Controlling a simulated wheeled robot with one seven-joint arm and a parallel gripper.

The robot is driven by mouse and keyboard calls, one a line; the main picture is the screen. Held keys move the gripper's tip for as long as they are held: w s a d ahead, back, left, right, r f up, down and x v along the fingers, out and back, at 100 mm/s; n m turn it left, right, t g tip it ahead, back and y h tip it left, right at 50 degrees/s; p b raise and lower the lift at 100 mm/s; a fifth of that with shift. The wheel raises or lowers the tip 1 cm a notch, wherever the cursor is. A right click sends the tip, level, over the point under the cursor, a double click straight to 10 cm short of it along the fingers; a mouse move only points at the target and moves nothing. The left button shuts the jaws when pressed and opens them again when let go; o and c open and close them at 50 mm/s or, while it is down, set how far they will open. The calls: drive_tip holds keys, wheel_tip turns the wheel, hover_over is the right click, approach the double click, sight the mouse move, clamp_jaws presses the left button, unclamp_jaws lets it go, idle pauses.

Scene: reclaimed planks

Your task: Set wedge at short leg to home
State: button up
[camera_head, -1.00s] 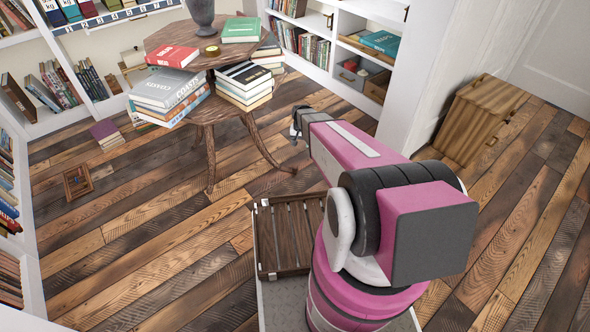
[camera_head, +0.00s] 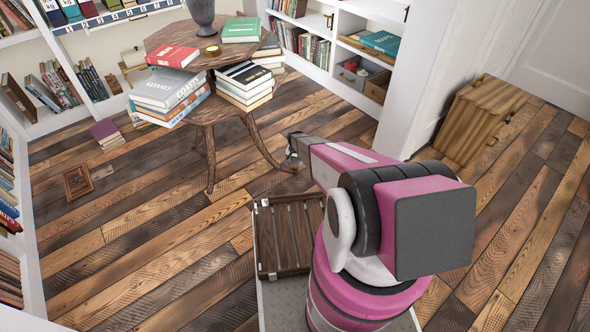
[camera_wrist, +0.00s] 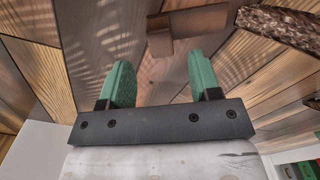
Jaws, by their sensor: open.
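The short leg (camera_head: 268,145) of the table (camera_head: 170,42) splays out to the right, its foot close to my gripper (camera_head: 291,160). In the wrist view, a small brown wooden piece (camera_wrist: 190,22), likely the wedge, lies on the floor just beyond my fingertips and roughly between their lines. A dark, rough wooden end (camera_wrist: 285,24), likely the leg's foot, lies to its right, apart from it. My gripper (camera_wrist: 160,64) has green fingers spread apart, with nothing between them. In the head view my arm and gripper hide the wedge.
Books (camera_head: 170,91) and a vase (camera_head: 203,14) are on the table. A slatted wooden crate (camera_head: 290,238) is beside my arm. A small frame (camera_head: 78,182) and a purple book stack (camera_head: 105,134) are on the floor at left. Floor at left centre is clear.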

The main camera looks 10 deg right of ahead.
sight(295, 167)
wheel_tip(295, 167, down, 6)
drive_tip(key=shift+f, duration=0.2)
